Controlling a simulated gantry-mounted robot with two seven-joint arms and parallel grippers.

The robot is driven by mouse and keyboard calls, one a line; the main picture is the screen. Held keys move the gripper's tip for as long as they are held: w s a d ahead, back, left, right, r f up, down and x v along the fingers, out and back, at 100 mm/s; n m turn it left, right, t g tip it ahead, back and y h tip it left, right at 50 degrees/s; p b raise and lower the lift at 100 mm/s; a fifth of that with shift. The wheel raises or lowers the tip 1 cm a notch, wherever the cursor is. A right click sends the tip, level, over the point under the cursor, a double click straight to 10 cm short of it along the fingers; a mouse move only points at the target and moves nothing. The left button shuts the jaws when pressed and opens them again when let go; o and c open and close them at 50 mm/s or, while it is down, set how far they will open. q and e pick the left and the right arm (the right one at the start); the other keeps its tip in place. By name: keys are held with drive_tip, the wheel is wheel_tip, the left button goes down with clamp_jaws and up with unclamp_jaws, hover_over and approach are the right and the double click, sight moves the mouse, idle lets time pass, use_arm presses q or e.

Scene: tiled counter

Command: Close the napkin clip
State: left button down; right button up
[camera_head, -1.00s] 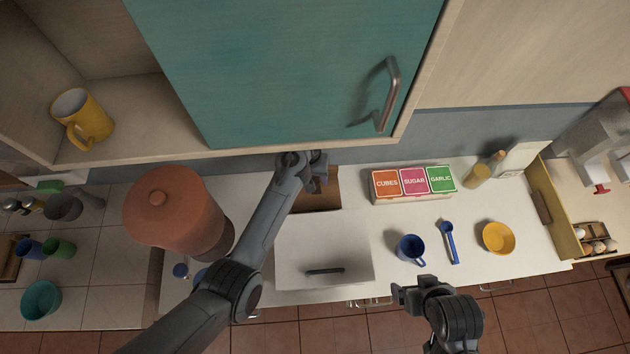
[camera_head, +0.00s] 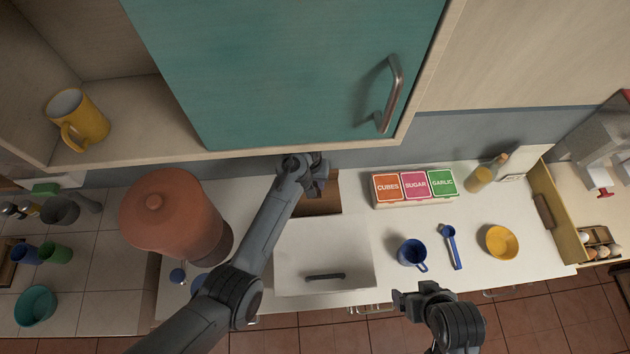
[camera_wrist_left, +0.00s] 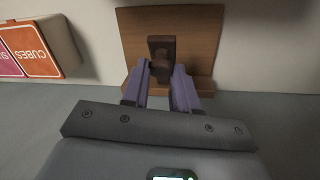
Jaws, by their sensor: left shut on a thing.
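The napkin clip is a dark brown piece (camera_wrist_left: 161,48) standing against a wooden holder (camera_wrist_left: 195,25) in the left wrist view. The holder's brown wood also shows in the head view (camera_head: 322,205), behind the white drawer-like box. My left gripper (camera_wrist_left: 161,82) has its two purple-grey fingers on either side of the clip's lower part and is shut on it. In the head view my left gripper (camera_head: 319,178) is at the holder's back edge, and the clip is hidden there. My right gripper (camera_head: 400,298) hangs in front of the counter, away from the clip; its finger gap is unclear.
A teal cabinet door (camera_head: 270,60) overhangs close above the left arm. A white box with a handle (camera_head: 322,245) stands before the holder. An orange lidded container (camera_head: 170,220) is to its left. Labelled boxes (camera_head: 414,186), a blue mug (camera_head: 411,254) and a yellow bowl (camera_head: 502,242) are right.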

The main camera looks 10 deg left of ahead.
use_arm(q)
drive_tip(key=shift+s+p, duration=0.1)
drive_tip(key=shift+p, duration=0.2)
drive_tip(key=s+f+t+p, duration=0.2)
drive_tip(key=p, duration=0.2)
drive_tip(key=shift+d+t+y, duration=0.1)
drive_tip(key=shift+t+y, duration=0.2)
drive_tip(key=shift+t, duration=0.1)
drive_tip(key=shift+s+d+f+t, duration=0.1)
drive_tip(key=shift+s+f+t, duration=0.2)
drive_tip(key=shift+f+t, duration=0.3)
drive_tip(key=shift+r, duration=0.1)
drive_tip(key=c, duration=0.9)
unclamp_jaws()
drive_tip(key=shift+o, duration=0.2)
drive_tip(key=shift+r, duration=0.2)
